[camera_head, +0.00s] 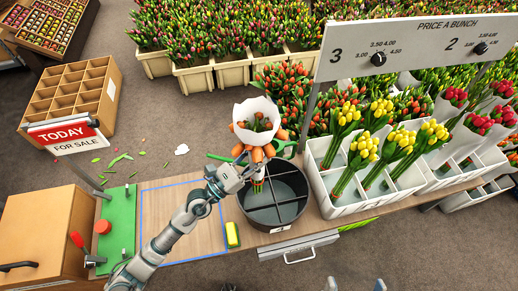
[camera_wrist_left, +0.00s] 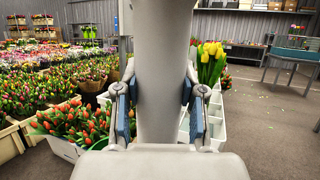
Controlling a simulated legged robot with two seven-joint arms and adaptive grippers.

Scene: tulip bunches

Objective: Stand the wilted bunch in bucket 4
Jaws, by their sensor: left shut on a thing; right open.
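The wilted bunch (camera_head: 258,115) is in a white paper wrap, with orange heads drooping over its sides. My left gripper (camera_head: 249,172) is shut on it and holds it upright, stems down. In the left wrist view the pale wrap (camera_wrist_left: 163,75) stands between the left gripper's fingers (camera_wrist_left: 162,115). A dark round bucket (camera_head: 290,222) with cross dividers is below, and the stems hang over its far left part. I cannot tell whether they are inside it, nor read a number on it. My right gripper (camera_head: 355,286) shows only as two separate fingertips at the bottom edge, open and empty.
White crates (camera_head: 318,175) of yellow tulips stand close right of the bucket, under a price board (camera_head: 400,45). A yellow block (camera_head: 232,234) and blue-outlined mat (camera_head: 160,225) are left.

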